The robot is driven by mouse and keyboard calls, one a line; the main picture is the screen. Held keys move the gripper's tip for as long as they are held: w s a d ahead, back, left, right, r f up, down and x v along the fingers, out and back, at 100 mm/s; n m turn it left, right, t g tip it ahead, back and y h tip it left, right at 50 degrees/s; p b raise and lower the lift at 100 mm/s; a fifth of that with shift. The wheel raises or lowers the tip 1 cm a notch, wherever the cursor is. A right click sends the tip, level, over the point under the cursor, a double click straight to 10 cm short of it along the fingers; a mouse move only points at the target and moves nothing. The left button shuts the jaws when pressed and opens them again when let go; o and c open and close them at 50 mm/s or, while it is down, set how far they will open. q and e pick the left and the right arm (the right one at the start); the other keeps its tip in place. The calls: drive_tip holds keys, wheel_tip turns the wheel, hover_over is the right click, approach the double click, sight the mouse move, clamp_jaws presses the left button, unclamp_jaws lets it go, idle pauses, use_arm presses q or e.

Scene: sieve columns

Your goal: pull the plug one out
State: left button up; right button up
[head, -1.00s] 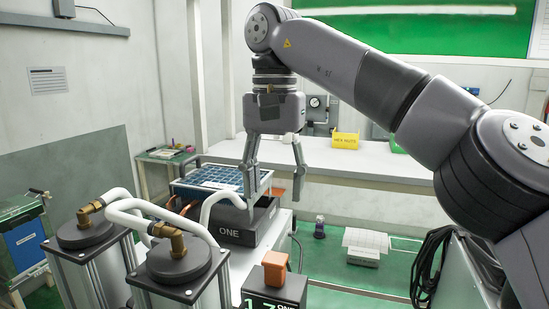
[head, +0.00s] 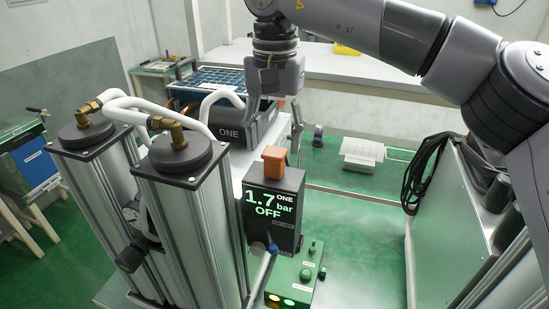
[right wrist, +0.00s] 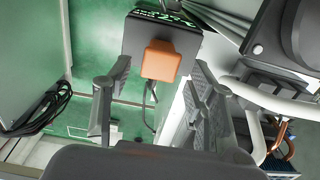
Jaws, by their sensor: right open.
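The orange plug (head: 274,163) stands upright on top of a black box (head: 272,205) marked ONE, whose display reads 1.7 bar OFF. My right gripper (head: 274,130) is open and empty, with its fingers pointing down, above and behind the plug in the head view. In the right wrist view the orange plug (right wrist: 161,60) shows between the two fingertips, with the gripper (right wrist: 160,78) apart from it as far as I can tell. My left gripper is not in view.
Two grey columns with black caps (head: 180,153) and white hoses stand left of the box. A dark unit marked ONE (head: 232,130) sits behind them. A green box with lamps (head: 293,280) is below. Black cables (head: 428,170) hang at right.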

sight(275, 151)
wheel_tip(275, 151, down, 4)
drive_tip(key=shift+f+p, duration=0.1)
drive_tip(key=shift+p, duration=0.35)
drive_tip(key=shift+f, duration=0.7)
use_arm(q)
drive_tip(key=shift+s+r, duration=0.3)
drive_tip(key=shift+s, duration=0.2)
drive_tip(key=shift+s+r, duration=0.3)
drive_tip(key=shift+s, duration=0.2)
use_arm(e)
drive_tip(key=shift+c, duration=0.2)
drive_tip(key=shift+c, duration=1.2)
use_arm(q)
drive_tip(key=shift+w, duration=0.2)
use_arm(e)
clamp_jaws()
